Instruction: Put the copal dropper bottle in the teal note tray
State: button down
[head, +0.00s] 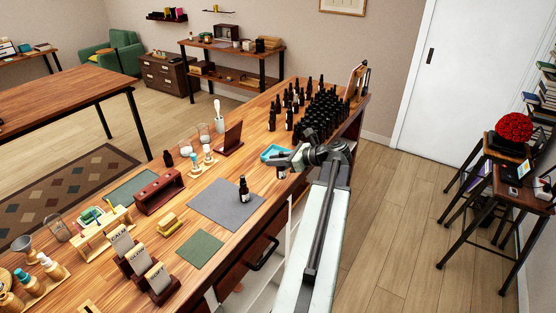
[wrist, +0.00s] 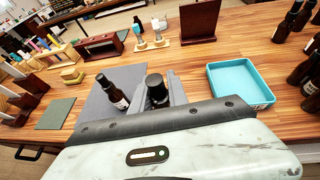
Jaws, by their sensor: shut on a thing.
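My gripper (head: 284,164) is shut on a dark dropper bottle (wrist: 157,92) with a black cap, seen between the fingers in the wrist view. Its label is hidden, so I cannot read whether it is copal. The teal note tray (head: 270,151) lies on the wooden bench just beyond my gripper; in the wrist view the tray (wrist: 240,84) is to the right of the held bottle and looks empty. Another dark bottle (head: 243,190) with a pale label stands upright on the grey mat (head: 215,204), left of my gripper.
Many dark bottles (head: 318,120) crowd the bench's far right end, behind the tray. A wooden stand (head: 230,138) is left of the tray. A wooden block rack (head: 158,193) and card holders (head: 147,275) are further left. The grey mat is mostly bare.

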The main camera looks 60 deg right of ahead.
jog(key=w+d+f+m+h+b, duration=0.1)
jog(key=w+d, duration=0.2)
jog(key=d, duration=0.2)
jog(key=w+d+f+m+h+b, duration=0.1)
jog(key=w+d+f+b, duration=0.1)
jog(key=d, duration=0.3)
jog(key=w+d+f+h+b, duration=0.1)
jog(key=w+d+f+b, duration=0.1)
jog(key=w+d, duration=0.3)
jog(key=shift+w+m, duration=0.1)
jog(key=shift+m, duration=0.3)
jog(key=shift+r, duration=0.25)
jog(key=shift+f, duration=0.2)
jog(key=c, duration=1.3)
grip_release()
jog(key=shift+r, duration=0.1)
